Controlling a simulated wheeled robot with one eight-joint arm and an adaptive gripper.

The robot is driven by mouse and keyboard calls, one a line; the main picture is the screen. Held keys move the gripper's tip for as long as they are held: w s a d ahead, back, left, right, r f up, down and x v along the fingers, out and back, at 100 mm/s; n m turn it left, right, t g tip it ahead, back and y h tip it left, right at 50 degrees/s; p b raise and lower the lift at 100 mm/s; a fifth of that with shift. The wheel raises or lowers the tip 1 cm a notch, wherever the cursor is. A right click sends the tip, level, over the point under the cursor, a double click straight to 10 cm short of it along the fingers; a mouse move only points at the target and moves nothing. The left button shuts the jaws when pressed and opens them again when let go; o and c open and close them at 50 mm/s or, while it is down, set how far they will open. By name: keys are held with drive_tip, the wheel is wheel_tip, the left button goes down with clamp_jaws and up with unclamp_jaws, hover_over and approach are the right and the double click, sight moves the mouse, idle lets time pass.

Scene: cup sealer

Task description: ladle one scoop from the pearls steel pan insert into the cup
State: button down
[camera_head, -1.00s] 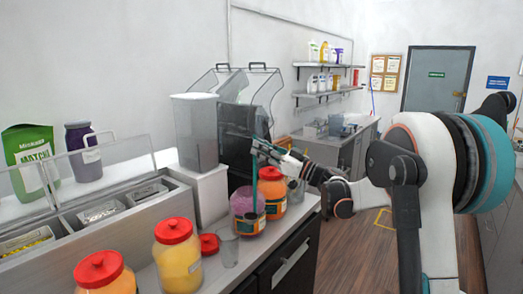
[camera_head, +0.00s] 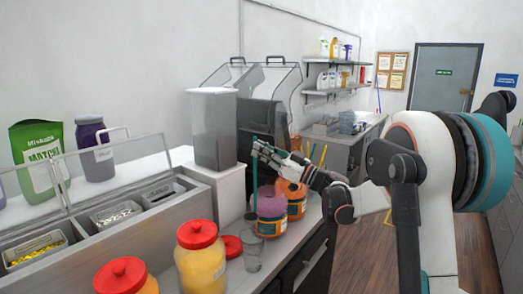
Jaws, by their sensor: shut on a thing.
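My gripper (camera_head: 264,153) is shut on an upright teal ladle (camera_head: 255,185). The ladle's small dark bowl (camera_head: 250,216) hangs at the bottom, just above the clear cup (camera_head: 253,253) in the picture. I cannot see what the bowl holds. The cup stands on the counter, left of a jar with pink and orange parts (camera_head: 270,212). Steel pan inserts sit in the counter unit at the left: one with yellow pieces (camera_head: 62,240), one with whitish contents (camera_head: 91,219), and a farther one (camera_head: 181,187) whose contents are unclear. I cannot tell which holds the pearls.
A red lid (camera_head: 232,246) lies left of the cup. Red-lidded jars (camera_head: 201,262) line the front, and an orange jar (camera_head: 295,205) stands behind the pink one. A tall grey container (camera_head: 213,130) on a white base and a raised clear cover (camera_head: 117,160) stand behind.

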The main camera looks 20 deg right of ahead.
drive_tip(key=s+a+f+n+g+y+b, duration=0.25)
drive_tip(key=s+f+n+y+b, duration=0.2)
drive_tip(key=s+n, duration=0.35)
drive_tip(key=s+a+f+n+g+y+b, duration=0.1)
drive_tip(key=s+f+n+g+y+b, duration=0.45)
drive_tip(key=s, duration=0.55)
drive_tip(key=s+a+f+n+g+b, duration=0.1)
drive_tip(key=s+f+n+g+b, duration=0.5)
drive_tip(key=n, duration=0.7)
drive_tip(key=shift+s+f+g+h+b, duration=0.15)
drive_tip(key=shift+f+g+h+b, duration=0.15)
drive_tip(key=shift+f+g+b, duration=1.25)
drive_tip(key=shift+a+f+n+t, duration=0.1)
drive_tip(key=shift+f+n+t, duration=0.15)
drive_tip(key=shift+t, duration=0.1)
